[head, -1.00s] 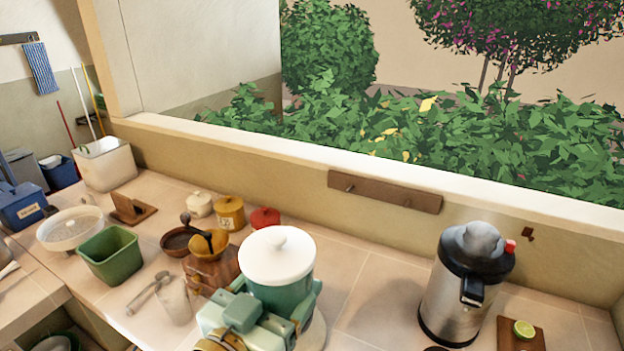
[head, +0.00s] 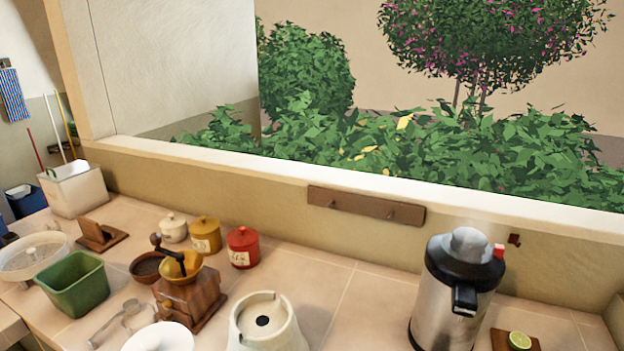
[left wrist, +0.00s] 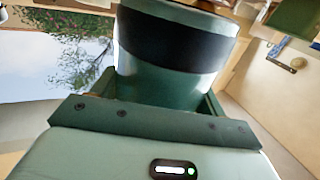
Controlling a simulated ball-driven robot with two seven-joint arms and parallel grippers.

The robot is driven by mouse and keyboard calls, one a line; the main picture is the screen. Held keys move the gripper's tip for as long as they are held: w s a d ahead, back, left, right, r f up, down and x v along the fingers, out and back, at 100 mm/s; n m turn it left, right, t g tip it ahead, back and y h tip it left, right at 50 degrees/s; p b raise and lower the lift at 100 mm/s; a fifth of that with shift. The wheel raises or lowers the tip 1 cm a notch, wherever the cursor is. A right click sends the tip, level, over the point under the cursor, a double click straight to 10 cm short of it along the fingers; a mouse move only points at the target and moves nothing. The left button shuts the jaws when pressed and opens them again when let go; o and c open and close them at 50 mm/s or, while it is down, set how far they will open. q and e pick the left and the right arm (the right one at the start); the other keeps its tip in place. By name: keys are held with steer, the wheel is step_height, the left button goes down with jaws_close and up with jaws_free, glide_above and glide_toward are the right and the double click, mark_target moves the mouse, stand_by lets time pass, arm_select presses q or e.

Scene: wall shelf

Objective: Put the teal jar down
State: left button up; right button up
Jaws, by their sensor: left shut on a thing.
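The teal jar (left wrist: 168,82), with a dark band, fills the middle of the left wrist view. My left gripper (left wrist: 158,98) is shut on it, with a finger on each side. The jar's body and my left gripper are out of that view. What lies under the jar is hidden, so I cannot tell whether it touches anything. My right gripper is not in view.
A white round base with a dark centre hole (head: 268,322) stands right of the lid. A wooden grinder (head: 190,300), a green bin (head: 75,285) and a red canister (head: 243,247) stand behind. A steel urn (head: 455,300) stands right; counter between is clear.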

mark_target(181, 327)
arm_select(q)
steer(key=shift+r, duration=0.1)
steer(key=shift+m+h, duration=0.3)
steer(key=shift+h, duration=0.2)
steer(key=r, duration=0.2)
steer(key=w+d+r+p, duration=0.1)
steer(key=r, duration=0.1)
steer(key=w+r, duration=0.1)
steer(key=shift+d+r+p, duration=0.25)
steer(key=shift+r+p, duration=0.05)
steer(key=shift+r, duration=0.1)
steer(key=w+d+r+m+g+h+p, duration=0.1)
steer(key=d+r+m+h+p, duration=0.2)
steer(key=d, duration=0.9)
step_height(181, 327, up, 5)
steer(key=h, duration=0.2)
steer(key=shift+f+m+h+p, duration=0.15)
steer(key=shift+m+h+p, duration=0.15)
steer(key=shift+m+h, duration=0.1)
